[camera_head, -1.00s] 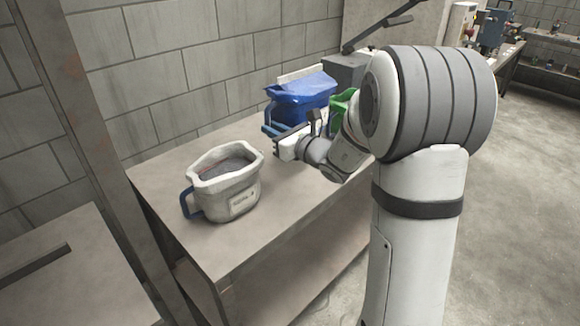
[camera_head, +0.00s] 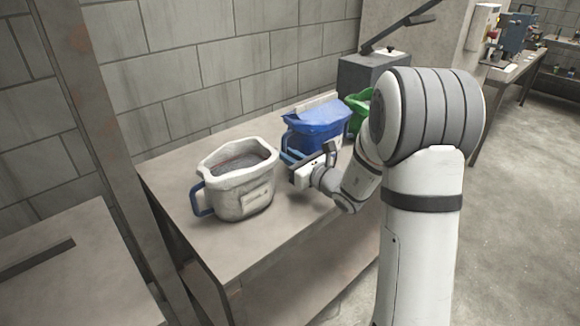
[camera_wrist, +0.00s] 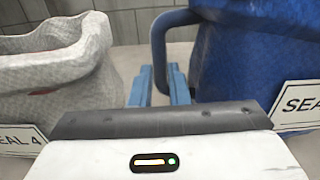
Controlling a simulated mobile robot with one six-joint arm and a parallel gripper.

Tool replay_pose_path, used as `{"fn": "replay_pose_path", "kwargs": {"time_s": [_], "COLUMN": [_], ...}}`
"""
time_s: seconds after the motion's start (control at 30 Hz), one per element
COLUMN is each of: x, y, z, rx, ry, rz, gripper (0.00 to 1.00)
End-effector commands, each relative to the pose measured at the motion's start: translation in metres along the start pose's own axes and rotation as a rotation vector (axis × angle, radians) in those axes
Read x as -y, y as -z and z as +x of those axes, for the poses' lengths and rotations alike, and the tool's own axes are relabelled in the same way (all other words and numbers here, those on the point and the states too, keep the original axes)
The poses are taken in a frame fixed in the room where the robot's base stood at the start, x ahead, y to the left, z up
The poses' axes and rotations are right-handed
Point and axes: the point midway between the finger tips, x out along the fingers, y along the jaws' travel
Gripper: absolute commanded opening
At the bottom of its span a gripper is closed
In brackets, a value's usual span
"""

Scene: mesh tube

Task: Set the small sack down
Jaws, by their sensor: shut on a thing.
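A blue sack (camera_head: 318,128) with a loop handle stands upright at or just above the bench top (camera_head: 185,170), behind my gripper (camera_head: 288,156). I cannot tell whether its base touches the bench. In the wrist view the blue sack (camera_wrist: 240,60) fills the right side, and its handle (camera_wrist: 158,42) runs down between the blue fingers of my gripper (camera_wrist: 163,80). My gripper is shut on that handle. A larger-looking white sack (camera_head: 243,200), open at the top with a blue handle, stands on the bench to the left. It also shows at the left in the wrist view (camera_wrist: 60,80).
A green sack (camera_head: 357,112) stands behind the blue one, partly hidden by my arm. A grey box (camera_head: 370,75) with a lever is at the bench's far end. A block wall (camera_head: 190,60) runs along the back. The bench's near left part is bare.

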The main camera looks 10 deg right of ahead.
Motion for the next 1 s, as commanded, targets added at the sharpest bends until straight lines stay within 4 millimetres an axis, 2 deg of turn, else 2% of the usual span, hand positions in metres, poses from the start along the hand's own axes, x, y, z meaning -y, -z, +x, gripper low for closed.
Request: {"fn": "replay_pose_path", "kwargs": {"time_s": [0.2,0.53,0.57,0.7,0.8,1.0], "x": [-0.001,-0.001,-0.002,-0.002,-0.002,-0.002], "y": [0.026,0.028,0.029,0.029,0.029,0.029], "z": [0.001,0.001,0.0,0.0,0.001,0.001], "rx": [0.003,0.005,0.0,0.0,0.0,0.0], "ry": [-0.001,-0.001,-0.001,-0.002,-0.002,-0.002], "rz": [-0.002,-0.004,0.0,0.001,0.001,0.001], "gripper": [0.0,0.0,0.18,0.29,0.37,0.37]}}
